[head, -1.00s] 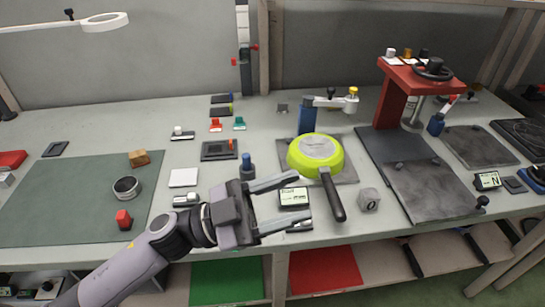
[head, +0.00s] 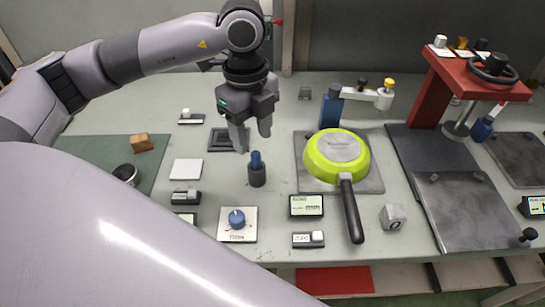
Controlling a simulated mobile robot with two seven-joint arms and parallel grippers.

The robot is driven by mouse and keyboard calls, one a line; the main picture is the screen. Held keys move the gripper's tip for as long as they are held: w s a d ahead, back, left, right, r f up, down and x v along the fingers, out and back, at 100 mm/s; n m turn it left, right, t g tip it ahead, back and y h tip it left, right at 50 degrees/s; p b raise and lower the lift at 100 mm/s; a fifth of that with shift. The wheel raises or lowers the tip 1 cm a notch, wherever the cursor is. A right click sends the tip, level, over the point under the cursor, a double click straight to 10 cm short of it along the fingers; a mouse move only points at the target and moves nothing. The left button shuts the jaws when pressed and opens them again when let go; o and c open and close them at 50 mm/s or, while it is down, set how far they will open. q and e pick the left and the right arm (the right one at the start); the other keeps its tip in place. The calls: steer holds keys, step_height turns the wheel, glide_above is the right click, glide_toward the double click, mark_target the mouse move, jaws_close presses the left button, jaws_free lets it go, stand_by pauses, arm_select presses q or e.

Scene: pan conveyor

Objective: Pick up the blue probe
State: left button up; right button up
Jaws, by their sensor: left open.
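The blue probe (head: 256,160) stands upright in a dark round holder (head: 257,177) on the grey bench, in the middle of the head view. My left gripper (head: 252,141) points down with its two grey fingers apart and empty. Its fingertips appear just above and behind the probe's top in the picture. I cannot tell the exact gap between them and the probe. The probe's lower end is hidden in its holder. My right gripper is not in view.
A lime-green pan (head: 338,157) with a black handle lies upside down on a grey plate to the right. A white panel with a blue knob (head: 237,219) and small displays (head: 306,205) lie in front. A red press (head: 470,70) stands at the right.

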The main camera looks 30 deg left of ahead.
mark_target(255, 152)
arm_select(q)
steer(key=shift+w+a, duration=0.2)
steer(key=shift+a, duration=0.15)
steer(key=f, duration=0.4)
steer(key=f+p, duration=0.1)
steer(key=f, duration=0.1)
steer(key=shift+w+d+f, duration=0.2)
steer(key=shift+d+f, duration=0.05)
steer(key=shift+f, duration=0.15)
jaws_close()
